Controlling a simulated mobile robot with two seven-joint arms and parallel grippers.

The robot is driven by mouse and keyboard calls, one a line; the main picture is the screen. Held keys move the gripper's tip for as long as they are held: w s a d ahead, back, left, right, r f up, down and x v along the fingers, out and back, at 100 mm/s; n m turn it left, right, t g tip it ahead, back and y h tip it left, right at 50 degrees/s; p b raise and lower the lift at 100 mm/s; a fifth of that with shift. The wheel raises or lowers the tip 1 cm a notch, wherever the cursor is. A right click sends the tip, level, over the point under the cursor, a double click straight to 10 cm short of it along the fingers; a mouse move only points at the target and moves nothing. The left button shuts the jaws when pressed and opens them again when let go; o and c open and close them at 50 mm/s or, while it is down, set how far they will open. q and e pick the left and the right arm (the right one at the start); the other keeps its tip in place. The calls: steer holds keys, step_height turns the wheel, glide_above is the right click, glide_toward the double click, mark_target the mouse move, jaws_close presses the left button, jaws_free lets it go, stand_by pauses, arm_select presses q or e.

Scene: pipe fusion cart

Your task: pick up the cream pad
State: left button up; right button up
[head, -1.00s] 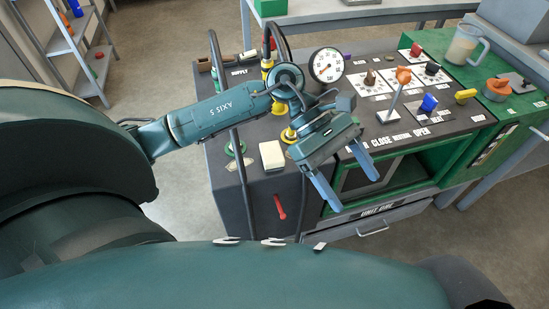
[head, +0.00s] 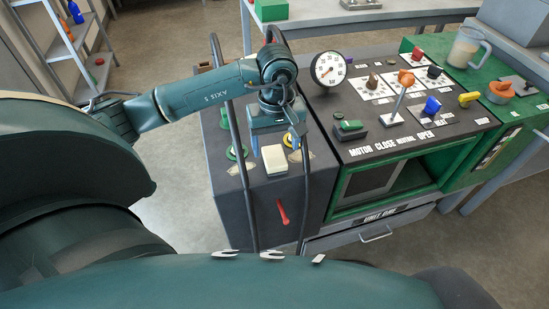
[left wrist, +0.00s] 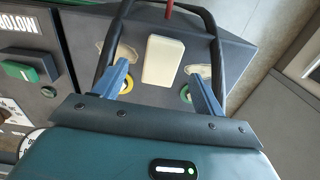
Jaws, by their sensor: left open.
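The cream pad (head: 274,159) is a small pale block lying on the dark top of the cart's left section. In the left wrist view the cream pad (left wrist: 162,60) shows whole, between and beyond my fingertips. My left gripper (head: 274,146) points down just behind the pad, its blue fingers spread apart. In the left wrist view the left gripper (left wrist: 160,73) is open and empty, with one finger on each side of the pad's near end. I cannot tell how high the fingertips are above the top. My right gripper is not in view.
Dark hose-like bars (head: 240,160) rise beside the pad. A yellow ring (head: 291,139) and a green ring (head: 236,152) sit near it. A red handle (head: 282,211) is on the cart's front. A round gauge (head: 328,69), a green switch (head: 350,126) and a lever (head: 398,98) stand to the right.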

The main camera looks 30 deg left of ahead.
mark_target(274, 156)
arm_select(q)
steer(key=f, duration=0.5)
steer(key=shift+a+p, duration=0.25)
steer(key=shift+p, duration=0.1)
steer(key=shift+c, duration=0.3)
steer(key=c, duration=1)
step_height(274, 156, up, 10)
steer(key=shift+r+b, duration=0.1)
steer(key=shift+b, duration=0.25)
